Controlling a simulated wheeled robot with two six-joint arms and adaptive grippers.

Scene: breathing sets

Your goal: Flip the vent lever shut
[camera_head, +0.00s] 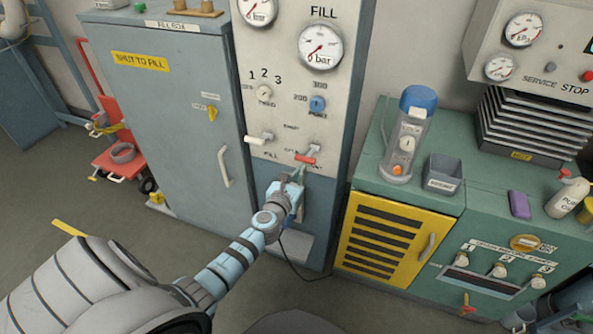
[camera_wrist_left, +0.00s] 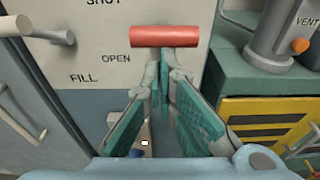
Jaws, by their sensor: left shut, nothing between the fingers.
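The vent lever (camera_head: 306,158) has a red bar handle and sits low on the grey fill panel, right of a white-handled fill lever (camera_head: 259,138). In the left wrist view the red handle (camera_wrist_left: 165,36) lies crosswise just beyond my fingertips. My left gripper (camera_head: 296,180) is just below the red handle in the head view. It also shows in the left wrist view (camera_wrist_left: 164,78), with its teal-padded fingers shut and nothing between them. I cannot tell whether the fingertips touch the handle. My right gripper is not in view.
A tall grey-blue cabinet (camera_head: 172,100) stands left of the panel. To the right, a green bench (camera_head: 440,205) with a yellow slatted door (camera_head: 380,238) carries a blue-capped canister (camera_head: 407,135) and a small grey bin (camera_head: 441,175). A dark cable (camera_head: 300,275) hangs near the floor.

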